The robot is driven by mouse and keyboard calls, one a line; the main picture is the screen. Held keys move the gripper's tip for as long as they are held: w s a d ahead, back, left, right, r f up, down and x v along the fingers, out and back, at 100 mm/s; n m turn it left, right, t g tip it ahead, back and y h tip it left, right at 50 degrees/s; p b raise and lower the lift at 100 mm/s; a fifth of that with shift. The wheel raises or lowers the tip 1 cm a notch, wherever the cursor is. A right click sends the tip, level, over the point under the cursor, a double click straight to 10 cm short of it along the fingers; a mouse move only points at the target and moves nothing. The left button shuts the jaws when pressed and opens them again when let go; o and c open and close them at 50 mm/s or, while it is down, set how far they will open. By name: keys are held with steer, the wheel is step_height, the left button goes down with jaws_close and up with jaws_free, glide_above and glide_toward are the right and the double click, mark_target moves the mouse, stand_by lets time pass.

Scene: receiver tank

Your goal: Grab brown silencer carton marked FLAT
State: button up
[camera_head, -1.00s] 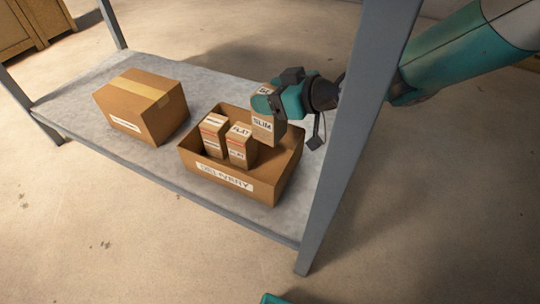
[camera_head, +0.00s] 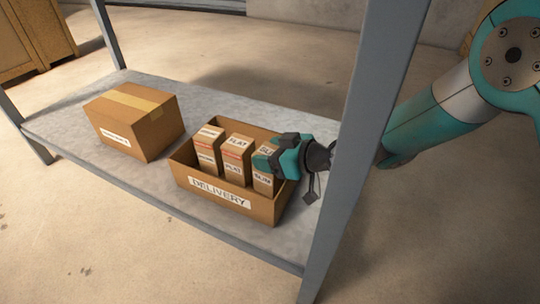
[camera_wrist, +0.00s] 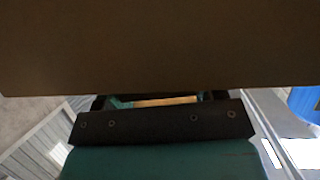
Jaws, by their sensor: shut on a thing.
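The brown carton marked FLAT (camera_head: 236,158) stands upright in the open DELIVERY box (camera_head: 222,194), between two other cartons. My gripper (camera_head: 273,158) is at the right end of that box, shut on a carton marked SLIM (camera_head: 264,170), not on the FLAT one. The SLIM carton is upright and sits low inside the box, beside the FLAT carton; whether it touches the bottom is hidden by the front wall. In the wrist view a plain brown carton face (camera_wrist: 160,45) fills the upper part, close against my gripper.
A third carton (camera_head: 208,150) stands left of the FLAT one; its label is too small to read. A taped brown box (camera_head: 135,120) sits on the left of the grey shelf (camera_head: 215,98). A grey rack post (camera_head: 362,120) rises just right of my gripper.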

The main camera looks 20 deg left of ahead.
steer(key=shift+f, duration=0.15)
steer(key=o, duration=1.4)
